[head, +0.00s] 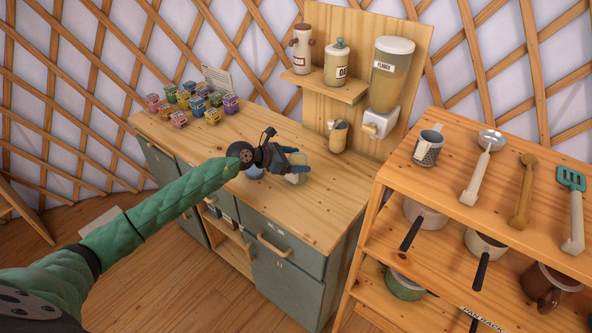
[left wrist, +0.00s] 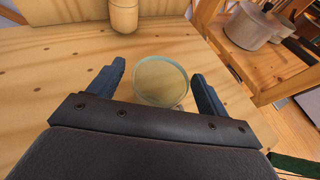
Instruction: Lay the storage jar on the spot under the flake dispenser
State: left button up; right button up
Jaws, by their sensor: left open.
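The storage jar (head: 297,177) stands on the wooden counter, partly hidden by my left gripper (head: 298,159) in the head view. In the left wrist view the jar's round, greenish glass rim (left wrist: 160,80) lies between the two blue fingers of the left gripper (left wrist: 158,72). The fingers are open, with gaps beside the jar. The flake dispenser (head: 391,80), clear with a white lid, a label and a white base, hangs on the wooden back panel to the right. The counter below it (head: 352,168) looks bare. My right gripper is not in view.
A shelf (head: 330,87) holds two canisters. Several small colourful boxes (head: 198,101) stand at the counter's left. A utensil rack (head: 450,185) stands close on the right.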

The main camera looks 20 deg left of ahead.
pick_arm(q)
jog(key=c, duration=1.6)
